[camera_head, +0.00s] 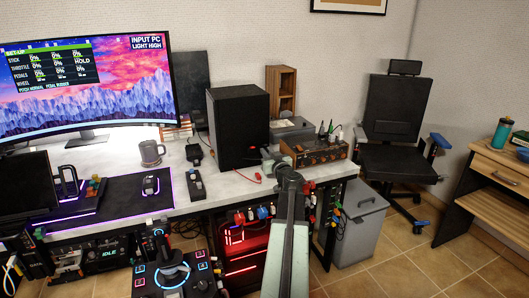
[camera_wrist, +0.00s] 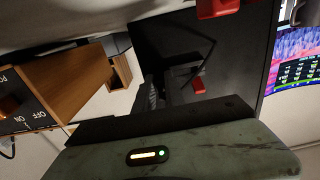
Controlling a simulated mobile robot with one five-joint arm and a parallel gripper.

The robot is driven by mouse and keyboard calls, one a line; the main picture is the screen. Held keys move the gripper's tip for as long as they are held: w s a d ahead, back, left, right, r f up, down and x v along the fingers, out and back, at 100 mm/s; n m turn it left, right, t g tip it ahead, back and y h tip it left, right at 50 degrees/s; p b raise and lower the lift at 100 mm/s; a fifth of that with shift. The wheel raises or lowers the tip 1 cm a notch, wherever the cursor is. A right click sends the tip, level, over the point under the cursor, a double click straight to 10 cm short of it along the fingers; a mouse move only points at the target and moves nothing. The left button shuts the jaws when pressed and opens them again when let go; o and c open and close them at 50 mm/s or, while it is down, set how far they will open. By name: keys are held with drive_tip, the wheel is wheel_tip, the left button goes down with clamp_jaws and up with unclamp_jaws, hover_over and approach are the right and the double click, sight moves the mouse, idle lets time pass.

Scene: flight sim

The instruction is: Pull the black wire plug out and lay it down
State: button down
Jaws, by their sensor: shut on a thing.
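In the wrist view the dark ridged jaw (camera_wrist: 151,93) is close to the box. My gripper is shut on a small dark thing, which I take as the black wire plug; its outline is hard to tell against the dark box. A thin black wire (camera_wrist: 205,62) bends in front of the box. A red piece (camera_wrist: 199,85) shows beside the jaw, and another red piece (camera_wrist: 218,8) at the top edge.
A wood-sided amplifier (camera_head: 318,151) with knobs is just right of my gripper. A red clip lead (camera_head: 257,181) lies on the desk's front. A mug (camera_head: 151,153) and a black device (camera_head: 196,185) are to the left. Some bare desk top (camera_head: 225,184) is in front of the box.

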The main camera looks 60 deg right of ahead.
drive_tip(key=shift+s+a, duration=0.1)
drive_tip(key=shift+v, duration=2.9)
drive_tip(key=shift+s+d, duration=0.15)
drive_tip(key=shift+s, duration=1.35)
drive_tip(key=shift+s+d, duration=0.15)
drive_tip(key=shift+s, duration=1.3)
drive_tip(key=shift+f, duration=0.1)
